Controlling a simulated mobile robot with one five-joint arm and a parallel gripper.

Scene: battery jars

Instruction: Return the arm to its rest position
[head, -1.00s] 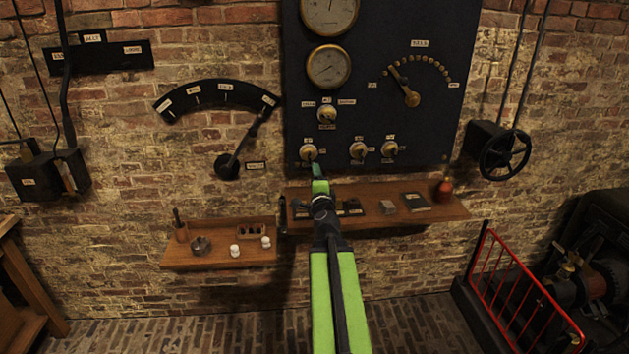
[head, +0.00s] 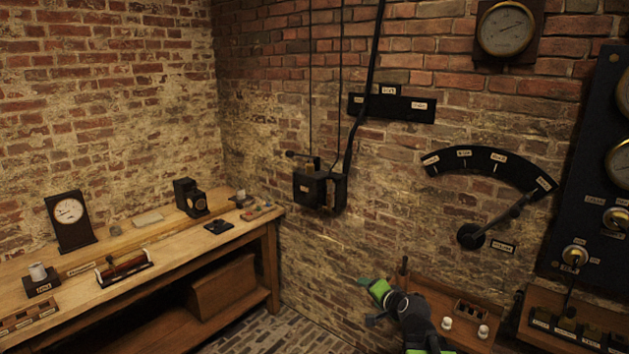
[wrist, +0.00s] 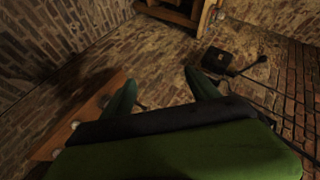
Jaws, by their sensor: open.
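My green and black arm (head: 412,318) reaches up from the bottom edge, right of centre, in the head view. My gripper (head: 366,285) is at its end, above and left of the small wooden shelf, with the brick wall behind it. In the wrist view my gripper (wrist: 160,90) has its two green fingers spread apart, with nothing between them. The arm hides part of the shelf in the head view.
The small shelf (head: 428,290) carries small white pieces and a wooden holder (head: 470,311). A workbench (head: 170,262) with a clock (head: 70,215) stands at left. A black switch box (head: 318,188) and a dark panel (head: 580,180) are on the wall.

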